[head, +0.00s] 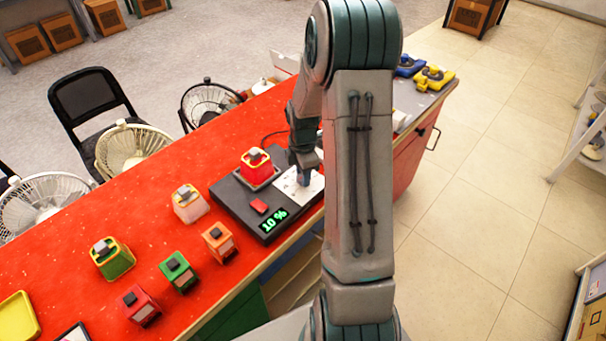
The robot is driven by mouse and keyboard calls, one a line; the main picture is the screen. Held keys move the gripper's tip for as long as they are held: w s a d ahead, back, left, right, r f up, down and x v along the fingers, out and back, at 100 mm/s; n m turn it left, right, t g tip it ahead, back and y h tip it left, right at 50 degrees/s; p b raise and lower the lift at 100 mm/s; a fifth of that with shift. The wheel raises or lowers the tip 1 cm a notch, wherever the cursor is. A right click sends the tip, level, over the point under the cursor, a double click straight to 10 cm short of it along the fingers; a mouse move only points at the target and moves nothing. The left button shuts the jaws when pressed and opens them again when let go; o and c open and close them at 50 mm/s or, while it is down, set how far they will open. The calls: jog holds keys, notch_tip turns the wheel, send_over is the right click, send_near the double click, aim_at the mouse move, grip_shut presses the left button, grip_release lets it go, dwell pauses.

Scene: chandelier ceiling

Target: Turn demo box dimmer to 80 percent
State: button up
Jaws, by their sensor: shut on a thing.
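The demo box (232,195) is a dark flat box on the red counter in the head view. Its display (274,219) reads 10 % in green. My forearm covers the right edge of the box.
Several coloured small boxes stand left on the red counter (150,225), with a yellow tray (17,318) at far left. Fans and a black chair (90,98) stand behind it. Blue and yellow items (434,78) lie at the far right end.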

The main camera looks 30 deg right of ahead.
jog(key=m+b, duration=0.3)
jog(key=m, duration=0.4)
jog(key=shift+f, duration=0.1)
jog(key=m+b, duration=0.1)
jog(key=m, duration=0.3)
jog(key=shift+b, duration=0.3)
jog(key=m+b, duration=0.1)
jog(key=m, duration=0.2)
jog(key=shift+m, duration=0.3)
jog(key=m, duration=0.3)
jog(key=shift+a+m+b, duration=0.1)
jog(key=shift+m+b, duration=0.2)
jog(key=shift+b, duration=0.05)
jog(key=m, duration=0.3)
jog(key=shift+m, duration=0.4)
jog(key=m, duration=0.3)
jog(key=shift+m, duration=2.1)
